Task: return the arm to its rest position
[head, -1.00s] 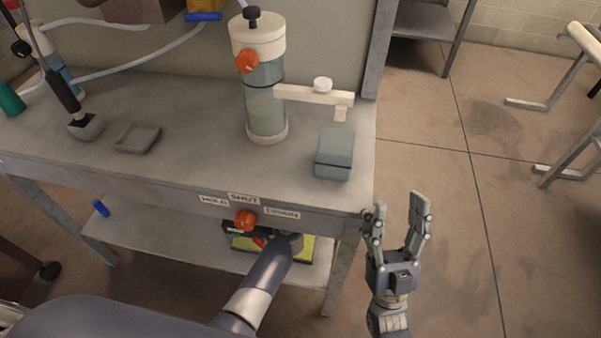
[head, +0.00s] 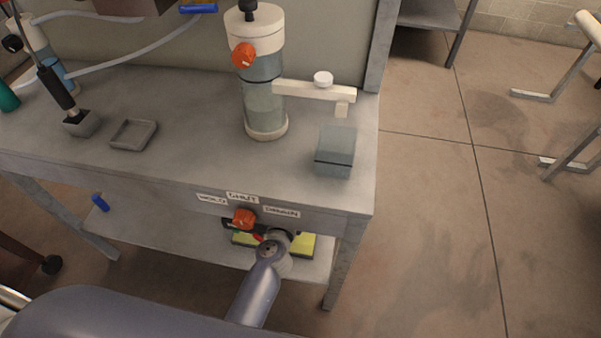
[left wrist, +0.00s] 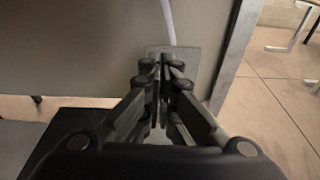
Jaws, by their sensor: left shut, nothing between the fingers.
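My left arm (head: 258,290) comes in from the left and bends up at the bench front, below the orange front knob (head: 244,219). Its fingers cannot be made out in the head view. In the left wrist view my left gripper (left wrist: 165,85) is shut with nothing between its fingers, pointing towards a grey panel (left wrist: 90,50). I cannot tell whether it touches anything. My right gripper is in neither view now.
The grey bench (head: 200,150) holds a clear cylinder (head: 265,105) with an arm, a grey-green box (head: 335,150) and a small square tray (head: 133,134). A lower shelf (head: 170,230) lies underneath. Open floor (head: 430,230) is at the right.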

